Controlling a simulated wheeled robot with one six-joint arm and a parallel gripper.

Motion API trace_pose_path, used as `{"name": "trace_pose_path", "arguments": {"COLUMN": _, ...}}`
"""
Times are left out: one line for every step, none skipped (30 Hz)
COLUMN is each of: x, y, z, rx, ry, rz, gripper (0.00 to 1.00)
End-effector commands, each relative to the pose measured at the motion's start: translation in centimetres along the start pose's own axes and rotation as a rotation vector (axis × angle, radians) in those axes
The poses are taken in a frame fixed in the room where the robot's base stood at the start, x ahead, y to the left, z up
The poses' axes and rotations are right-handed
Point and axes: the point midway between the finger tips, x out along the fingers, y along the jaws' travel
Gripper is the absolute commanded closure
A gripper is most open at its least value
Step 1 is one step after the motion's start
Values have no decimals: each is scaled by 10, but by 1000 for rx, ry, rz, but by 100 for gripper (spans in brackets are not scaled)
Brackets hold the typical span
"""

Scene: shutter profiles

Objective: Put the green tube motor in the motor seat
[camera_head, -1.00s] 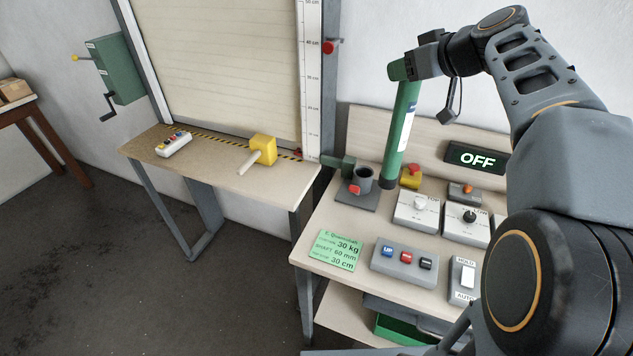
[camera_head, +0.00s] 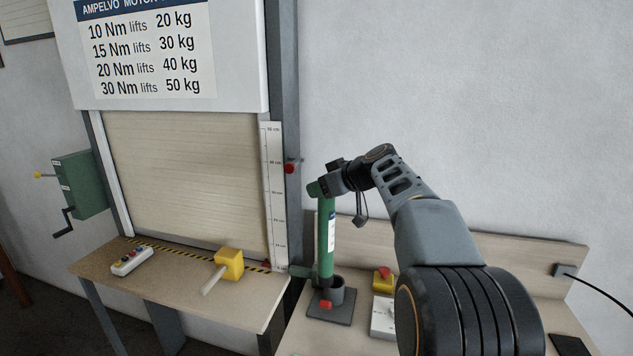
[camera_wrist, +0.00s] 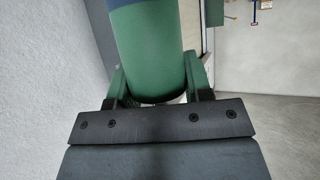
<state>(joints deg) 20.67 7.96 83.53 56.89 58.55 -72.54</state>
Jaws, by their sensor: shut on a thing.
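The green tube motor (camera_head: 326,240) hangs nearly upright from my gripper (camera_head: 319,189), which is shut on its top end. In the wrist view the motor (camera_wrist: 148,50) sits between the two green fingers (camera_wrist: 158,88) and runs away from the camera. The motor seat is a dark cup (camera_head: 337,293) on a flat grey plate (camera_head: 330,308) on the right bench, with a red part in front. The motor's lower end is at the cup's left rear in the picture; I cannot tell whether it is inside, behind or above the rim.
A yellow block with a handle (camera_head: 229,264) and a button box (camera_head: 132,261) lie on the left table. A red and yellow button (camera_head: 383,280) and a white control box (camera_head: 383,318) stand right of the seat. The shutter (camera_head: 185,185) rises behind the left table.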

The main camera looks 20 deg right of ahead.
Motion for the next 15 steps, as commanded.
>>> {"name": "trace_pose_path", "arguments": {"x": 1, "y": 11, "z": -3, "rx": 1, "ry": 3, "rz": 2, "gripper": 100}}
{"name": "trace_pose_path", "arguments": {"x": 3, "y": 17, "z": -1, "rx": 0, "ry": 3, "rz": 3, "gripper": 100}}
{"name": "trace_pose_path", "arguments": {"x": 6, "y": 24, "z": 1, "rx": 2, "ry": 3, "rz": 3, "gripper": 100}}
{"name": "trace_pose_path", "arguments": {"x": 9, "y": 28, "z": 6, "rx": 2, "ry": 3, "rz": 2, "gripper": 100}}
{"name": "trace_pose_path", "arguments": {"x": 13, "y": 31, "z": 10, "rx": 2, "ry": 3, "rz": 3, "gripper": 100}}
{"name": "trace_pose_path", "arguments": {"x": 16, "y": 36, "z": 15, "rx": 1, "ry": 3, "rz": 3, "gripper": 100}}
{"name": "trace_pose_path", "arguments": {"x": 19, "y": 39, "z": 18, "rx": 2, "ry": 3, "rz": 4, "gripper": 100}}
{"name": "trace_pose_path", "arguments": {"x": 21, "y": 42, "z": 21, "rx": 1, "ry": 4, "rz": 4, "gripper": 100}}
{"name": "trace_pose_path", "arguments": {"x": 24, "y": 46, "z": 25, "rx": 1, "ry": 3, "rz": 4, "gripper": 100}}
{"name": "trace_pose_path", "arguments": {"x": 26, "y": 49, "z": 27, "rx": 0, "ry": 3, "rz": 4, "gripper": 100}}
{"name": "trace_pose_path", "arguments": {"x": 28, "y": 52, "z": 30, "rx": 1, "ry": 4, "rz": 5, "gripper": 100}}
{"name": "trace_pose_path", "arguments": {"x": 30, "y": 54, "z": 33, "rx": 1, "ry": 5, "rz": 5, "gripper": 100}}
{"name": "trace_pose_path", "arguments": {"x": 31, "y": 57, "z": 35, "rx": 0, "ry": 4, "rz": 6, "gripper": 100}}
{"name": "trace_pose_path", "arguments": {"x": 32, "y": 58, "z": 37, "rx": 0, "ry": 4, "rz": 6, "gripper": 100}}
{"name": "trace_pose_path", "arguments": {"x": 34, "y": 60, "z": 38, "rx": 0, "ry": 5, "rz": 7, "gripper": 100}}
